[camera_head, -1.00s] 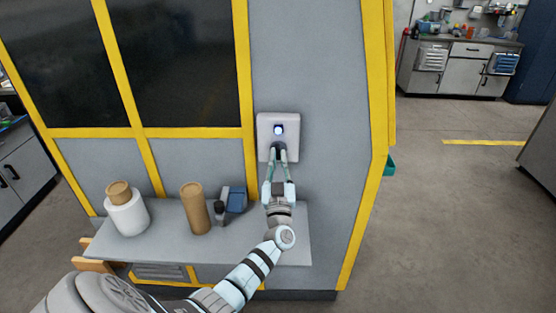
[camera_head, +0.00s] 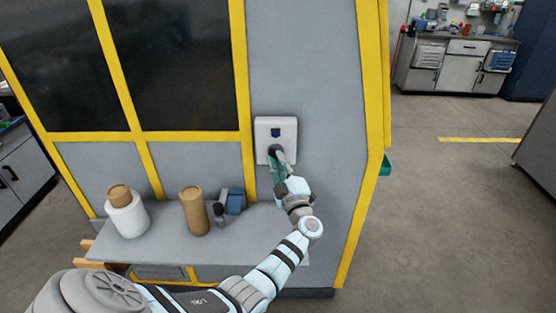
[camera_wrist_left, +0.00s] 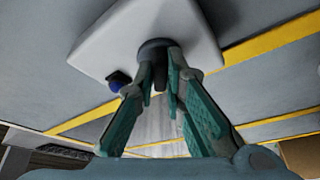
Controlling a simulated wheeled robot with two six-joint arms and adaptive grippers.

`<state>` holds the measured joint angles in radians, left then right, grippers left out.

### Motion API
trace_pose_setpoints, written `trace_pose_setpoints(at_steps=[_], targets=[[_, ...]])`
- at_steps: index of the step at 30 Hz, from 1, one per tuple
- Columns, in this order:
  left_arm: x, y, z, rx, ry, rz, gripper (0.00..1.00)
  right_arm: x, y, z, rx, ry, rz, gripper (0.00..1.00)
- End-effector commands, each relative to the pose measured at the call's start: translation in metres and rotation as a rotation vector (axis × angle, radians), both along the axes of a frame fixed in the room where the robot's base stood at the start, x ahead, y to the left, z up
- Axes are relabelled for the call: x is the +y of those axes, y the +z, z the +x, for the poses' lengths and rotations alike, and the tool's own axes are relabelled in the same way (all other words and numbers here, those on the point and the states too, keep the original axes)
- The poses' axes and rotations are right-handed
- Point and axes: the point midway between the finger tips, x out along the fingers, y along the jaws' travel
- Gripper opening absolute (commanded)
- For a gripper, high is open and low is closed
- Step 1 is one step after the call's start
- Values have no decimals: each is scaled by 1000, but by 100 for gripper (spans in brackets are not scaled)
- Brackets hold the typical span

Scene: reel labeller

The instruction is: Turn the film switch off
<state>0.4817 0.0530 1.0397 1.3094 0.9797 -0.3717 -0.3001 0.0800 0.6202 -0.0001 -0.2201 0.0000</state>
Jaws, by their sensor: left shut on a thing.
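The film switch is a white plate (camera_head: 289,131) on the grey machine panel, with a dark round knob (camera_head: 274,151) low on it and a small blue indicator (camera_head: 275,132) above, which looks dark. My left gripper (camera_head: 276,158) is shut on the knob, reaching up from below right. In the left wrist view the plate (camera_wrist_left: 196,35) is tilted, and the gripper (camera_wrist_left: 162,72) has its teal fingers on either side of the dark knob (camera_wrist_left: 154,46). The blue indicator (camera_wrist_left: 117,82) shows left of the fingers. My right gripper is not in view.
Yellow frame posts border the panel. Open floor lies to the right, with a workbench (camera_head: 458,66) at the back.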

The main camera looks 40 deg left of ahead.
Motion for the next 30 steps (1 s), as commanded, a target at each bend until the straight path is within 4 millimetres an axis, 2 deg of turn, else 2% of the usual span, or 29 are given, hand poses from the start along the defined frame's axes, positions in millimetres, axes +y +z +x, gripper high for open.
trace_pose_setpoints(at_steps=[15, 30], targets=[[-2, 6, 1, -271, -1, -362, 0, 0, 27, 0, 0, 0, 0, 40], [-2, 6, 1, -383, -1, -508, 0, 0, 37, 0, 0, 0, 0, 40]])
